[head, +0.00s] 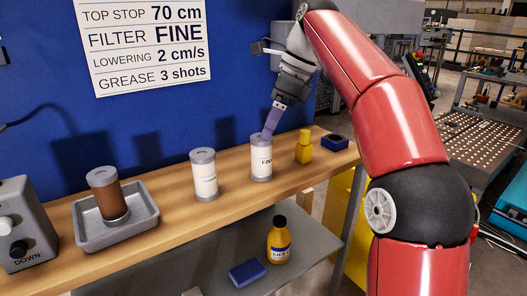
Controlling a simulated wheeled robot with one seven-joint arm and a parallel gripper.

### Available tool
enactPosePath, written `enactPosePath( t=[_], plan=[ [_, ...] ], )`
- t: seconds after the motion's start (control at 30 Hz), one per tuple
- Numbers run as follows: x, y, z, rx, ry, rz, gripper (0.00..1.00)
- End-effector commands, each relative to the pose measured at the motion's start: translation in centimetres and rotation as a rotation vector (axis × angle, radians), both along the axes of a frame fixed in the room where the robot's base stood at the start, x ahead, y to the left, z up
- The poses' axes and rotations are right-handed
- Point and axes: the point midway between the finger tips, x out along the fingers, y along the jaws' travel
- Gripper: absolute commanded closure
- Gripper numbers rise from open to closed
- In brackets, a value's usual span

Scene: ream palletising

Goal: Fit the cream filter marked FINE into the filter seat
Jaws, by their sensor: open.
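A cream filter (261,163) with grey end caps stands upright on the wooden bench; its label starts with "F", the rest too small to read surely. My gripper (267,133) points down at its top end, its purple fingers overlapping the top cap. I cannot tell whether they touch it. My gripper is open. A second cream filter (204,177) stands upright to the left, its label unreadable. A brown cylinder with a grey cap (105,196) stands in a grey metal tray (146,224). I cannot make out a filter seat for certain.
A yellow bottle (304,147) and a dark blue box (335,144) stand right of the filter. A grey control box (20,228) marked DOWN is far left. A lower shelf holds a labelled bottle (279,245) and a blue block (246,273). A sign (146,42) reads FILTER FINE.

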Motion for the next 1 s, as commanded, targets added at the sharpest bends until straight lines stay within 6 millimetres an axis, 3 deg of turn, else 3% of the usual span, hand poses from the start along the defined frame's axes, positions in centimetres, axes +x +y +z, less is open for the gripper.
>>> enactPosePath(
  t=[0.57,0.83,1.0],
  plan=[
    [0.6,2.8,-6.5,-0.001,0.0,0.002,0.3],
    [0.7,3.0,-6.7,-0.001,-0.002,0.001,0.3],
    [0.7,3.0,-6.7,-0.001,-0.002,0.001,0.52]
  ],
)
